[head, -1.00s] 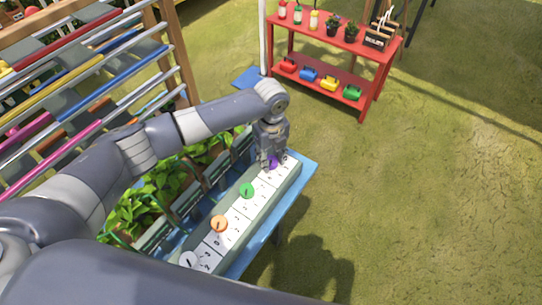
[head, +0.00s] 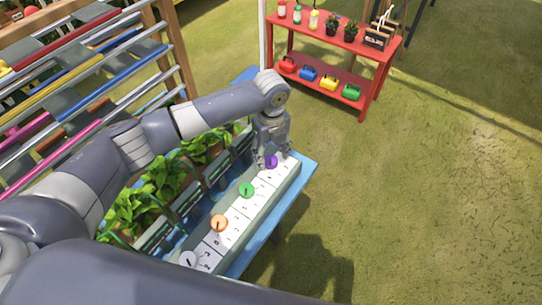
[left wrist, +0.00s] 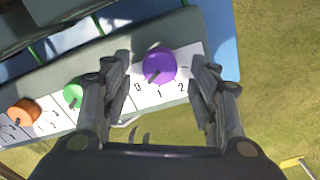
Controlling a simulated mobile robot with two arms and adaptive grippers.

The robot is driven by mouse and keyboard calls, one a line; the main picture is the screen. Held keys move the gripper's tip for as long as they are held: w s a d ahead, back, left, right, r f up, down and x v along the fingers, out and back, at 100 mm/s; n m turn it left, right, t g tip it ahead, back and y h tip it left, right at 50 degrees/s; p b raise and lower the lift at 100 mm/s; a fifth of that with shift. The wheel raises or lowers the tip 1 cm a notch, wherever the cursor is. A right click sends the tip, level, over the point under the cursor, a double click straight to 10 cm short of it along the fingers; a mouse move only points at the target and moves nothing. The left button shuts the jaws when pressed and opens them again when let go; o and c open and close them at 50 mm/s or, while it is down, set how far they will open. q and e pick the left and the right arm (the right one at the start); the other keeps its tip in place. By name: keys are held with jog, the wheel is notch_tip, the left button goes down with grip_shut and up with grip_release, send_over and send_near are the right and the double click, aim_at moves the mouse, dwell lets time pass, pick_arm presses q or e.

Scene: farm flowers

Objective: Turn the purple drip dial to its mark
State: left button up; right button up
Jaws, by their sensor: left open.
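The purple dial (head: 271,162) sits on the far end of a long white numbered panel. In the left wrist view the purple dial (left wrist: 160,65) shows a dark pointer aimed down-left, between the printed 0 and 1. My left gripper (head: 273,154) is over this end of the panel. Its fingers (left wrist: 160,61) are open, one on each side of the purple dial, with a visible gap to each. I cannot tell how far above the panel the fingertips are. My right gripper is not in view.
A green dial (head: 246,190), an orange dial (head: 219,223) and a white dial (head: 188,259) sit along the same panel. The panel rests on a blue table (head: 307,172). Leafy plants (head: 150,190) stand left of it. A red shelf (head: 330,70) stands behind; grass at right is open.

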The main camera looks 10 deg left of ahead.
aim_at(271, 160)
pick_arm(q)
notch_tip(271, 160, up, 10)
dwell(0.3)
jog(key=shift+f, duration=0.1)
dwell(0.3)
